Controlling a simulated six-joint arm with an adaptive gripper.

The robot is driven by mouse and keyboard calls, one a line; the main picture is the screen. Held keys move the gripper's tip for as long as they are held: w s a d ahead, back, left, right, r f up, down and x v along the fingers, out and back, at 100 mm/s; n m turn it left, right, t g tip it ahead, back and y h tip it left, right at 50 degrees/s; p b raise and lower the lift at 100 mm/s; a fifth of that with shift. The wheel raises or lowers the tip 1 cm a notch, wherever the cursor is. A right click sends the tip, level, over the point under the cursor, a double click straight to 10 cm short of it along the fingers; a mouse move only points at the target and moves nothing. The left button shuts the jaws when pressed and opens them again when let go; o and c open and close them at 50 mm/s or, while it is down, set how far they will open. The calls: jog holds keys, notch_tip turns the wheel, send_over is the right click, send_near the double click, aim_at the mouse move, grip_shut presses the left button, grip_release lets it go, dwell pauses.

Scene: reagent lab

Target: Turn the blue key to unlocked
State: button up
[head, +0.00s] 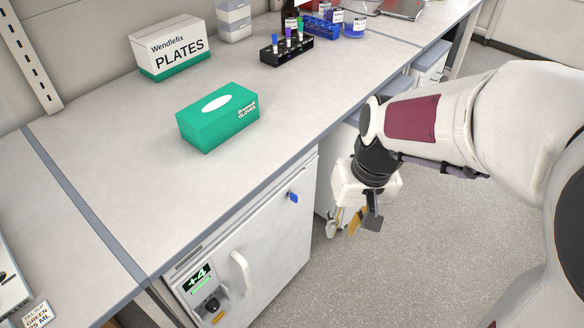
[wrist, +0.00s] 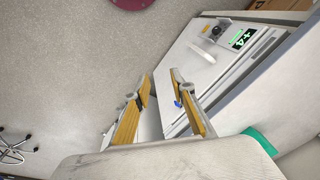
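The blue key (head: 293,197) sits in the upper right part of the white fridge door (head: 262,240), under the bench. In the wrist view the blue key (wrist: 178,104) shows small between the fingers, beyond their tips, partly beside the right finger. My gripper (head: 350,226) hangs to the right of the door in the head view, apart from the key. In the wrist view my gripper (wrist: 160,88) has its two yellow-padded fingers spread with nothing between them. The key's exact turn angle is too small to read.
The door has a white handle (head: 241,272) and a green-lit display (head: 197,279) reading +4. The bench top (head: 110,150) overhangs the door. A green glove box (head: 217,125) stands on it. Open floor (head: 420,240) lies to the right.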

jog(key=w+a+f+n+y, duration=0.1)
jog(key=w+a+f+n, duration=0.1)
jog(key=w+f, duration=0.7)
jog(key=w+a+f+n+y, duration=0.1)
jog(key=w+a+f+n, duration=0.1)
jog(key=w+f, duration=0.7)
jog(key=n+t, duration=0.2)
jog(key=n, duration=0.2)
send_near(296, 196)
jog(key=shift+x, duration=1.1)
jog(key=shift+a, duration=0.15)
jog(key=shift+x, duration=3.8)
grip_shut()
